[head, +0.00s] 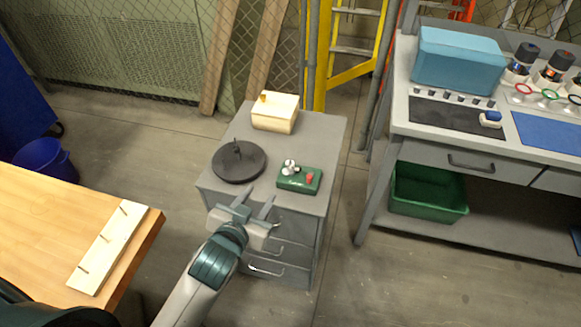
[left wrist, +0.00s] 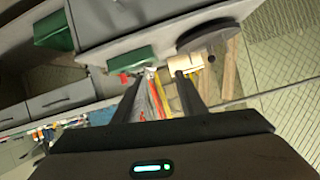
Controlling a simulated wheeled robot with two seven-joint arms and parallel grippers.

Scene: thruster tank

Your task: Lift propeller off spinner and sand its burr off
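A dark round disc (head: 239,164) with a small dark upright piece at its centre lies on the grey cabinet (head: 222,135); it also shows in the left wrist view (left wrist: 208,36). A green device (head: 299,181) with silver parts and a red knob sits to its right, also in the left wrist view (left wrist: 131,59). I cannot tell for certain which is the spinner, and I cannot make out a propeller or its burr. My left gripper (head: 254,203) is open and empty at the cabinet's front edge, just short of both. My right gripper is not in view.
A cream box (head: 274,114) with a knob stands at the cabinet's back. A wooden table (head: 50,215) with a pegged board (head: 108,248) is at left.

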